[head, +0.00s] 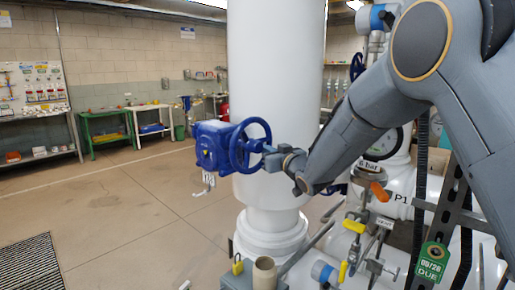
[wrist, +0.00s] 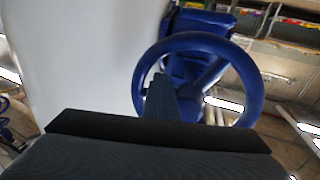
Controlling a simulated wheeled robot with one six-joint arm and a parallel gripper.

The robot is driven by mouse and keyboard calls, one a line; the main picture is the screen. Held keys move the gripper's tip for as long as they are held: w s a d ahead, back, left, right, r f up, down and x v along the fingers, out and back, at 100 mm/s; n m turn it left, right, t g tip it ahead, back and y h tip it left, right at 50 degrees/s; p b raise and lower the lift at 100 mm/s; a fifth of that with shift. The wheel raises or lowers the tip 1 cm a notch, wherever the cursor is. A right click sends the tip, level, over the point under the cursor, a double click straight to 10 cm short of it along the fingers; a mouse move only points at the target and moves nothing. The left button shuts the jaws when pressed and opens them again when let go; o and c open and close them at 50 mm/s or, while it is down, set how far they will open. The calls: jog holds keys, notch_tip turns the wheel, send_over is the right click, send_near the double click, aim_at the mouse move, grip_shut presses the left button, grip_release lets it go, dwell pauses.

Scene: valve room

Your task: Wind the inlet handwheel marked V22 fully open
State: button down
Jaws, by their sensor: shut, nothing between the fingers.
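A blue handwheel (head: 235,151) sits on a blue gearbox (head: 209,144) in front of a thick white column in the head view. A small white tag (head: 208,180) hangs under the gearbox; its marking is too small to read surely. My gripper (head: 268,149) comes from the right, its fingertips at the right side of the wheel. In the wrist view the wheel (wrist: 252,78) fills the upper middle, and my gripper (wrist: 158,84) overlaps its left side, shut and empty. Whether the fingers touch the rim or a spoke, I cannot tell.
The white column (head: 275,80) stands right behind the wheel. Pipes, a gauge (head: 384,143), an orange handle (head: 379,191) and yellow-handled valves (head: 354,226) crowd the lower right. Benches (head: 105,130) line the far left wall.

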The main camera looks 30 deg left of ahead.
aim_at(264, 138)
jog(key=shift+r+p, duration=0.3)
jog(key=shift+r, duration=0.65)
jog(key=shift+w, duration=0.1)
jog(key=shift+r, duration=0.1)
jog(key=shift+r+p, duration=0.45)
jog(key=shift+r, duration=0.35)
jog(key=shift+s, duration=0.2)
jog(key=shift+s+a+r+p, duration=0.3)
jog(key=shift+s+r, duration=0.15)
jog(key=shift+r, duration=0.2)
